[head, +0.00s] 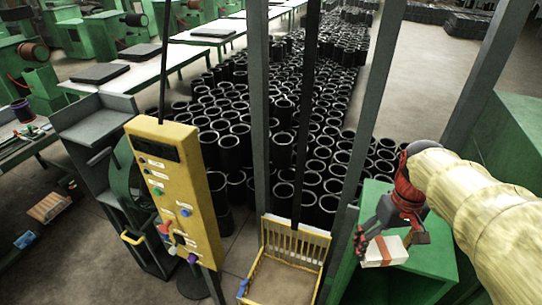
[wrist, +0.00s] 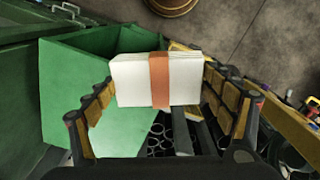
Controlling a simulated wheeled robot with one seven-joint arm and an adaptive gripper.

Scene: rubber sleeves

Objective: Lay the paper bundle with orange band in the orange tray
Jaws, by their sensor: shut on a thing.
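The paper bundle (head: 397,252) is a white block with an orange band around its middle. In the wrist view the bundle (wrist: 190,78) lies between the two fingers of my gripper (wrist: 160,80), which is shut on it. In the head view my gripper (head: 390,238) is at the right, with the bundle at its fingertips, over or beside a green surface; I cannot tell the gap below. No clearly orange tray shows. A yellow barred bin (head: 283,282) with a tan floor stands at the bottom centre, left of my gripper.
A green machine body (head: 425,270) is under and around my gripper, also seen in the wrist view (wrist: 85,65). Grey posts (head: 352,215) stand between the bin and my gripper. A yellow control panel (head: 180,190) is at left. Many black sleeves (head: 235,150) fill the floor behind.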

